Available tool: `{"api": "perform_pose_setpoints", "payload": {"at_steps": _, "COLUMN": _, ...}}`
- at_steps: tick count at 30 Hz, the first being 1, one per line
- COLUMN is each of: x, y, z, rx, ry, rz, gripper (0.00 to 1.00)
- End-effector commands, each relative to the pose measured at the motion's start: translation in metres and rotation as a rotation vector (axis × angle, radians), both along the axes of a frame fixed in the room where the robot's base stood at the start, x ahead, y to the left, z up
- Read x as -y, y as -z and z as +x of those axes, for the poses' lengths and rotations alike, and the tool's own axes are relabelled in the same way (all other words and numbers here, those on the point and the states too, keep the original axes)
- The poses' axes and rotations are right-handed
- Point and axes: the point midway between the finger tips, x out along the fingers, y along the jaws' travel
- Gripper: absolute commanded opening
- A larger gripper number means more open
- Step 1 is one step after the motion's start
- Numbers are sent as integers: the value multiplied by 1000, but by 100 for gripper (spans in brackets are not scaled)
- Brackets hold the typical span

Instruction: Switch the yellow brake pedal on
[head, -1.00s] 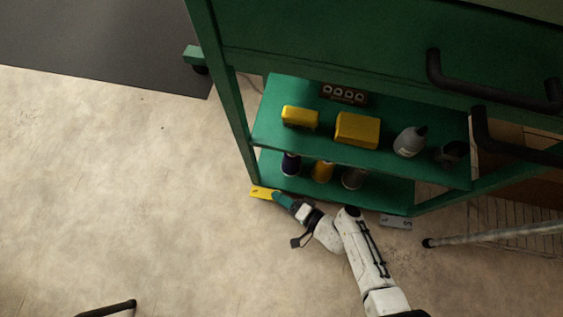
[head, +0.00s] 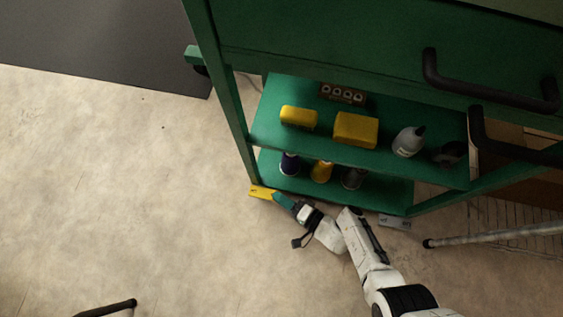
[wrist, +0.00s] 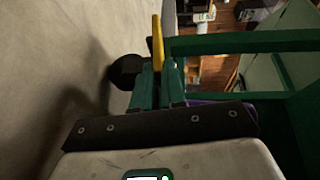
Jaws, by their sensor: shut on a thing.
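The yellow brake pedal (head: 260,191) is a small flat plate low at the near left corner of the green cart (head: 228,120). My gripper (head: 278,197) reaches it from the right, close to the floor. In the wrist view the pedal (wrist: 157,42) shows edge-on as a thin yellow strip between the tips of the two green fingers (wrist: 158,78). The fingers are closed on it. A dark round caster (wrist: 124,72) is just left of the fingers. The pedal's inner end is hidden.
A grey pedal (head: 395,222) sits at the cart's near right corner. The shelves hold yellow blocks (head: 356,130), a grey bottle (head: 408,141) and other containers. A metal leg (head: 490,235) lies to the right.

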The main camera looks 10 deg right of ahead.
Motion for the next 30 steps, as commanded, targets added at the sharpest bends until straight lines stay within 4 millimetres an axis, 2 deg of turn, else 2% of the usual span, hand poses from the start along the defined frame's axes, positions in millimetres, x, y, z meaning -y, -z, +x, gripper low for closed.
{"api": "perform_pose_setpoints", "payload": {"at_steps": 1, "x": 2, "y": 5, "z": -1, "rx": -7, "ry": 8, "rz": -1, "gripper": 0}}
{"api": "perform_pose_setpoints", "payload": {"at_steps": 16, "x": 4, "y": 4, "z": -1, "rx": 5, "ry": 17, "rz": 19, "gripper": 0}}
{"api": "perform_pose_setpoints", "payload": {"at_steps": 17, "x": 4, "y": 3, "z": -1, "rx": 5, "ry": 17, "rz": 19, "gripper": 13}}
{"api": "perform_pose_setpoints", "payload": {"at_steps": 24, "x": 3, "y": 2, "z": -1, "rx": 8, "ry": 15, "rz": 22, "gripper": 36}}
{"api": "perform_pose_setpoints", "payload": {"at_steps": 30, "x": 3, "y": 2, "z": -1, "rx": 9, "ry": 13, "rz": 24, "gripper": 36}}
